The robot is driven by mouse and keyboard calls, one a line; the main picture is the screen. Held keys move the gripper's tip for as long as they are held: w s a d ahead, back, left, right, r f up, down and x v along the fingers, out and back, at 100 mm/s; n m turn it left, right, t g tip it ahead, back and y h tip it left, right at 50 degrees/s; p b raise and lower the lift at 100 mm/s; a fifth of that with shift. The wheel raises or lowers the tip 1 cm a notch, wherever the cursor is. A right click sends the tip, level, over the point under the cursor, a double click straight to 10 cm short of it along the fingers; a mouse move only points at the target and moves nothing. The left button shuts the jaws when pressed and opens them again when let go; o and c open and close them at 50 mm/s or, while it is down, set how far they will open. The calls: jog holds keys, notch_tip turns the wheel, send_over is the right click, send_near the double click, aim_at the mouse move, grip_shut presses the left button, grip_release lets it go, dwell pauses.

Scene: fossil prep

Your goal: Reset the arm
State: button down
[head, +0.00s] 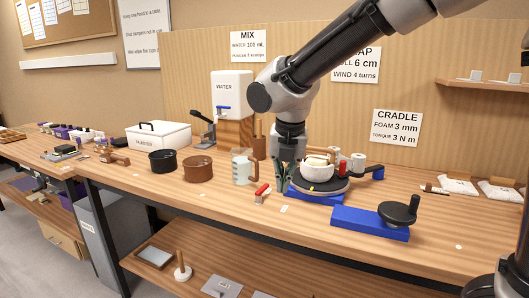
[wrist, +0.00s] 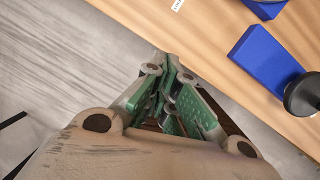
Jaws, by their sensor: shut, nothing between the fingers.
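My arm reaches in from the upper right of the head view and bends down over the workbench. My gripper (head: 283,186) points down beside the front left of a round dark turntable (head: 322,187). In the wrist view my gripper (wrist: 168,62) has its green-padded fingers together, with nothing between them. The fingers show over the bench's front edge and the grey floor there. A white bowl (head: 317,172) with tan contents sits on the turntable, just right of my gripper. My wrist partly hides what stands behind it.
A blue block with a black knob (head: 370,223) lies at the front right. A glass jug (head: 241,166), brown pot (head: 198,169) and black pot (head: 162,161) stand to the left. A red-topped item (head: 262,193) lies near the gripper. The bench's front left is mostly clear.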

jog(key=s+d+r+m, duration=0.1)
jog(key=s+d+m, duration=0.5)
jog(key=d+m, duration=0.4)
jog(key=s+d+r+m+t, duration=0.1)
jog(key=s+d+m, duration=0.5)
jog(key=d+m, duration=0.5)
jog(key=s+d+r+m, duration=0.2)
jog(key=s+d+m, duration=0.5)
jog(key=d+m, duration=0.3)
jog(key=m, duration=0.3)
jog(key=shift+d+t+h, duration=0.3)
jog(key=shift+d+t, duration=0.05)
jog(key=shift+t, duration=0.05)
